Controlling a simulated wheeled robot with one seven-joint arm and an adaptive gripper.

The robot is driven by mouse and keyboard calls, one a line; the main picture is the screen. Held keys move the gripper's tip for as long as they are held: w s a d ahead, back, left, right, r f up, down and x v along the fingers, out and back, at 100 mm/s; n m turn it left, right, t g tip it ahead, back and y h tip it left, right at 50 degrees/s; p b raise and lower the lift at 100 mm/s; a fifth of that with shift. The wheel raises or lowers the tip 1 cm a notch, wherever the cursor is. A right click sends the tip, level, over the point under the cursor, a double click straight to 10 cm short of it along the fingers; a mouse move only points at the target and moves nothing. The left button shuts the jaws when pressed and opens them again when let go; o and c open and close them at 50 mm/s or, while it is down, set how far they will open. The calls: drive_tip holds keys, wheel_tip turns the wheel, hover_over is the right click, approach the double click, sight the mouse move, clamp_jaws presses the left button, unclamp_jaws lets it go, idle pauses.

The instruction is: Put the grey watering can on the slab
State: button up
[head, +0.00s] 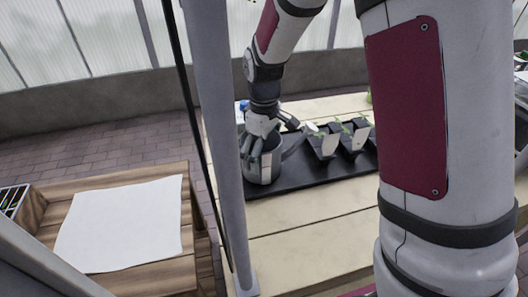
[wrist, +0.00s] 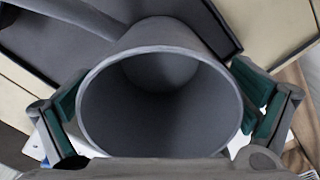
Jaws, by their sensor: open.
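The grey watering can (head: 262,168) stands upright on a long dark tray (head: 310,178) on the pale bench. In the wrist view its round open mouth (wrist: 160,110) fills the middle, and the inside looks empty. My gripper (head: 268,138) is over the can from above. In the wrist view my gripper (wrist: 163,110) is open, with one finger on each side of the rim; whether the fingers touch it I cannot tell. A white flat sheet or slab (head: 120,225) lies bare on a wooden table (head: 150,177) at the left.
Small white-and-dark plant pots (head: 322,142) with green sprouts stand on the tray right of the can. A blue-and-white item (head: 243,105) is behind the can. A gap of brick floor (head: 130,145) lies around the wooden table. A dark slotted box (head: 14,200) is at far left.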

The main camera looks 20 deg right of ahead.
wheel_tip(320, 180, up, 8)
drive_tip(key=shift+p, duration=0.3)
